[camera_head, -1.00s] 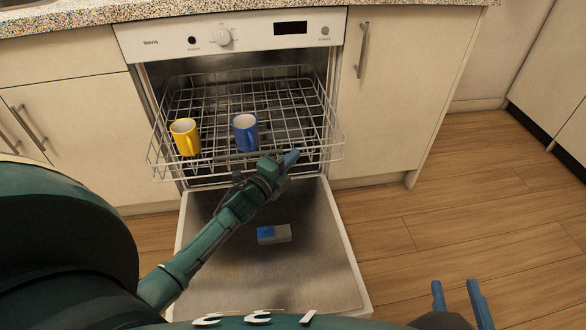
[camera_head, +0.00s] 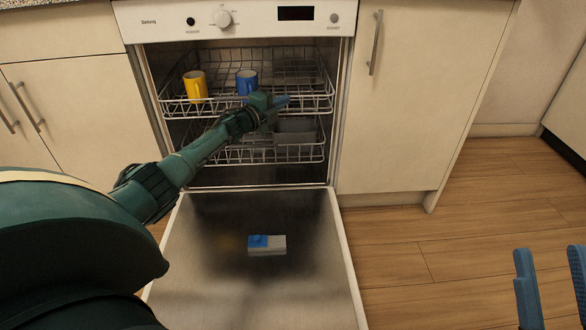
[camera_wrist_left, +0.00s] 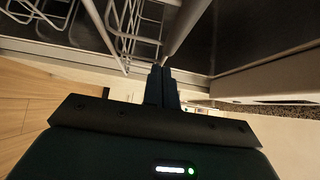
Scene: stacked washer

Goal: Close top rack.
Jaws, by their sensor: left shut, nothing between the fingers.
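The top rack (camera_head: 318,101), a grey wire basket, is mostly inside the dishwasher, with its front near the opening. A yellow mug (camera_head: 195,87) and a blue mug (camera_head: 246,82) stand upright in it. My left gripper (camera_head: 282,102) is shut and empty at the rack's front, right of centre; I cannot tell whether it touches the wire. In the left wrist view its closed fingers (camera_wrist_left: 161,86) point toward the machine, close to white wires (camera_wrist_left: 130,30). My right gripper (camera_head: 550,290) is open and empty at the lower right, far from the rack.
The dishwasher door (camera_head: 200,290) lies open below, with a blue-and-white block (camera_head: 267,244) on it. The lower rack (camera_head: 240,156) with a grey basket (camera_head: 296,131) sits inside. Cabinets flank the machine. Wooden floor (camera_head: 430,240) is clear at the right.

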